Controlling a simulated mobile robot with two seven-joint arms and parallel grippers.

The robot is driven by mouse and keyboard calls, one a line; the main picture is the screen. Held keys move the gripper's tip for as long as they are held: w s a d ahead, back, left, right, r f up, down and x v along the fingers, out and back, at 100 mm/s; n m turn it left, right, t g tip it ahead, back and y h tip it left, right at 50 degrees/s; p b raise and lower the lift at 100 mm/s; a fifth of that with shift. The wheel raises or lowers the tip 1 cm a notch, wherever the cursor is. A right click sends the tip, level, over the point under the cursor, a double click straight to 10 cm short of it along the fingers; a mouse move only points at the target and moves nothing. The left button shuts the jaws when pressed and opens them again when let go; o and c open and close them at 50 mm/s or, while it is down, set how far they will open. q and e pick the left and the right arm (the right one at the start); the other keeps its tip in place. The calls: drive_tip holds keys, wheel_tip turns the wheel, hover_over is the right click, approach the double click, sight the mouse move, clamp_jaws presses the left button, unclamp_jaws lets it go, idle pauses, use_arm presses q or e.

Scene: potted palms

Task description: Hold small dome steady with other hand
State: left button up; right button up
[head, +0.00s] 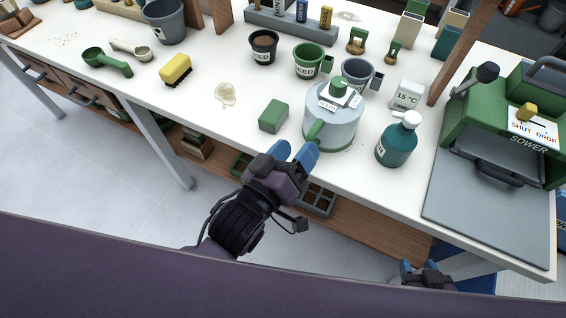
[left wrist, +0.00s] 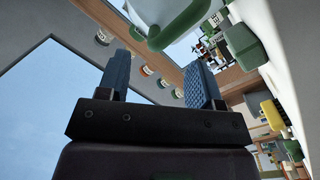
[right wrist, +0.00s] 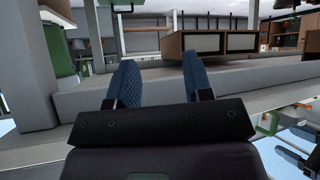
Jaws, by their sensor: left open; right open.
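The small dome (head: 345,128) is a pale translucent cover with a green knob (head: 340,88) on top, a label and a green side handle (head: 318,132). It stands upright on the white table near the front edge. My left gripper (head: 293,150) is open, just in front of and left of the dome, its fingertips close to the handle; I cannot tell if they touch. In the left wrist view the handle (left wrist: 182,25) shows above the open, empty fingers. My right gripper (head: 422,270) is open and empty, low in front of the table, away from the dome.
A teal bottle (head: 396,145) stands right of the dome, and a green block (head: 273,116) left of it. Seed pots (head: 308,62) and a 15 °C display (head: 405,95) stand behind. The sower (head: 500,140) fills the right end.

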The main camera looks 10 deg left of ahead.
sight(311, 131)
use_arm(q)
drive_tip(key=x, duration=0.3)
drive_tip(key=shift+w+d, duration=0.15)
drive_tip(key=shift+w, duration=0.2)
drive_tip(key=shift+x, duration=0.95)
use_arm(e)
drive_tip(key=shift+w+d, duration=0.15)
drive_tip(key=shift+w, duration=0.2)
drive_tip(key=shift+s, duration=0.1)
use_arm(q)
drive_tip(key=c, duration=1)
use_arm(e)
drive_tip(key=shift+s+f, duration=0.4)
